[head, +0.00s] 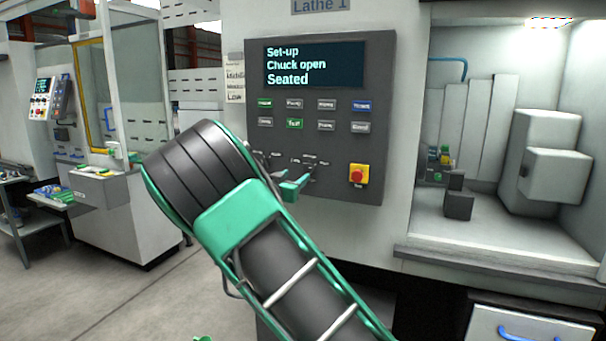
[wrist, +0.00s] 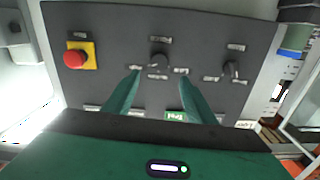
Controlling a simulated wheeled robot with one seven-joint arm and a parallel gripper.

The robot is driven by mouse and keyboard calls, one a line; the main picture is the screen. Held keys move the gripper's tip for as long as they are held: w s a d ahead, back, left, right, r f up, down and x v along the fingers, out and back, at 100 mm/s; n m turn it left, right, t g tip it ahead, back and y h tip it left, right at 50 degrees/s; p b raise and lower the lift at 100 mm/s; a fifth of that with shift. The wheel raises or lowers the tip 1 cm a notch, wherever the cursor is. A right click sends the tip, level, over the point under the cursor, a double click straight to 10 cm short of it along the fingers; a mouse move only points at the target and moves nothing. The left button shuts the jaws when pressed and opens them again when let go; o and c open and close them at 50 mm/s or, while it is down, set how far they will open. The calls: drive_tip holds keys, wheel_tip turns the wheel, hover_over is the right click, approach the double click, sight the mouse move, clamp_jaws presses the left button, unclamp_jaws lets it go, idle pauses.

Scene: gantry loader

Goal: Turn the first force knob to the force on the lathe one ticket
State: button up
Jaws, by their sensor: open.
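In the wrist view the panel is upside down. One knob (wrist: 160,60) lies in line with the gap between my fingers; the other knob (wrist: 230,70) is to its right. A paper ticket (head: 235,85) hangs left of the panel, partly readable as "Low".
The panel screen (head: 314,64) reads "Set-up, Chuck open, Seated". A red stop button on a yellow plate (head: 358,175) sits right of the knobs. Several push buttons lie above them. The open lathe chamber (head: 470,225) is at right. A second machine stands at left.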

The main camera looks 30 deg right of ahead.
sight(307, 168)
drive_tip(key=x, duration=1)
drive_tip(key=shift+d, duration=0.1)
drive_tip(key=c, duration=1)
